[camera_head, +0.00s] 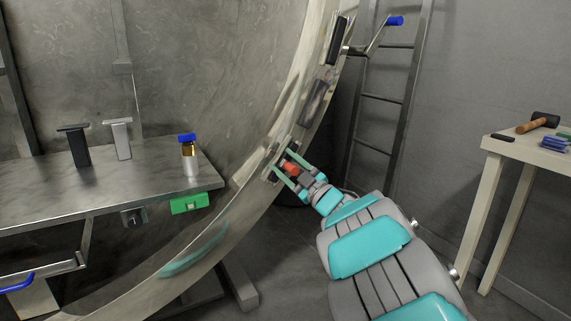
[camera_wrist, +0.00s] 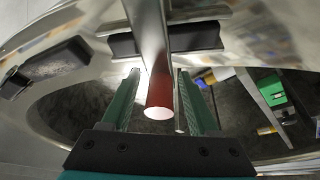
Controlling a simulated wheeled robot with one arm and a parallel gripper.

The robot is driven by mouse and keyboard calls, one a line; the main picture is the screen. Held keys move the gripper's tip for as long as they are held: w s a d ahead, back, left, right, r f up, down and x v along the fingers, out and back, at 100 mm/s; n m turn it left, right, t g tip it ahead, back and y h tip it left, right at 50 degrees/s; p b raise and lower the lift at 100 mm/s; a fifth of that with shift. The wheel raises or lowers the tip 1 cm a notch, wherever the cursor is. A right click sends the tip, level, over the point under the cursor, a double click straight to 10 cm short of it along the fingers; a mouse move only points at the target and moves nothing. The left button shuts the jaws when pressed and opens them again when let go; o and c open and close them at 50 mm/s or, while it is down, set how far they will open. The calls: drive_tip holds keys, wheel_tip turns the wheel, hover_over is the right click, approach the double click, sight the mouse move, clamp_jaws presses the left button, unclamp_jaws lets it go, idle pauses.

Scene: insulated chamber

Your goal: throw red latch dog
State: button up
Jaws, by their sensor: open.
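The red latch dog (camera_head: 291,168) is on the metal rim of the large round chamber opening. In the wrist view its red grip (camera_wrist: 160,92) is a round bar with a pale end face, pointing toward the camera, with a bare metal shaft behind it. My gripper (camera_head: 284,158) is at the rim with its teal fingers on either side of the red grip. In the wrist view the fingers of my gripper (camera_wrist: 158,76) are open, with a gap showing on both sides of the grip. A dark block (camera_wrist: 168,40) crosses behind the shaft.
Inside the chamber a metal shelf (camera_head: 100,195) holds a blue-capped vial (camera_head: 188,155) and two T-shaped pieces. A blue-tipped lever (camera_head: 375,35) sticks out higher on the rim, before a ladder (camera_head: 382,97). A table (camera_head: 520,158) with a hammer (camera_head: 538,122) stands right.

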clamp_jaws()
idle(0.4)
idle(0.9)
